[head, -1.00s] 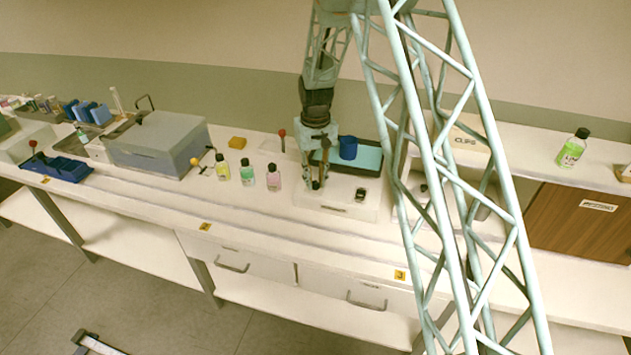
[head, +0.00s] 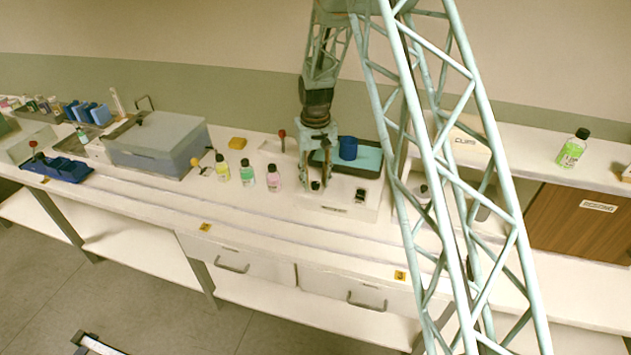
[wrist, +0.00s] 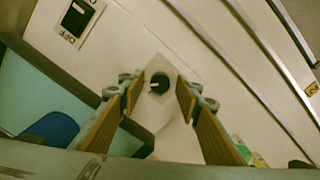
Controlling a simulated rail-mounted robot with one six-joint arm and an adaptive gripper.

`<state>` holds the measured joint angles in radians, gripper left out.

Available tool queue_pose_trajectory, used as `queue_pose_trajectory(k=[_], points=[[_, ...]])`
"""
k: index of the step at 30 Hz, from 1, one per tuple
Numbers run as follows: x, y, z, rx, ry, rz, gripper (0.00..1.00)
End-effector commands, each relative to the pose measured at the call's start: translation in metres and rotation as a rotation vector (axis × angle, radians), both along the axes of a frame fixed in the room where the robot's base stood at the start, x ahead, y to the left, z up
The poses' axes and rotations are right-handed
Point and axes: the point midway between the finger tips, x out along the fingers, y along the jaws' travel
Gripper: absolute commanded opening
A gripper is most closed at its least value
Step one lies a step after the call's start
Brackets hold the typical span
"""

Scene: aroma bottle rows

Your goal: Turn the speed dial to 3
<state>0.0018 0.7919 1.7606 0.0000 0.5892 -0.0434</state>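The speed dial is a small round black knob (wrist: 159,82) on a pale panel, seen between my fingers in the wrist view. A short light mark shows on it, but no scale numbers can be read. In the head view the dial (head: 315,185) sits at the front left of the white device (head: 345,209). My gripper (head: 315,179) points down over it. In the wrist view my gripper (wrist: 158,92) is open, one finger on each side of the knob with visible gaps. Whether the fingertips are level with the knob is unclear.
A black switch (wrist: 77,16) marked OFF lies beside the dial; it also shows in the head view (head: 360,195). A blue cup (head: 347,148) stands on the device's teal top (head: 370,160). Pink (head: 273,177), green (head: 246,175) and yellow (head: 222,170) bottles stand to the left.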

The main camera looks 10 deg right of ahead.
Motion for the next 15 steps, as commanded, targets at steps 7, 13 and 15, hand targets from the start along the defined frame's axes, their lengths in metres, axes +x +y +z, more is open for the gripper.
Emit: queue_pose_trajectory(k=[7,13,15], points=[[0.000,0.000,0.012,0.000,-0.001,0.000,0.32],[0.001,0.000,0.033,0.000,-0.002,0.000,0.32],[0.001,0.000,0.042,0.000,-0.002,0.000,0.32]])
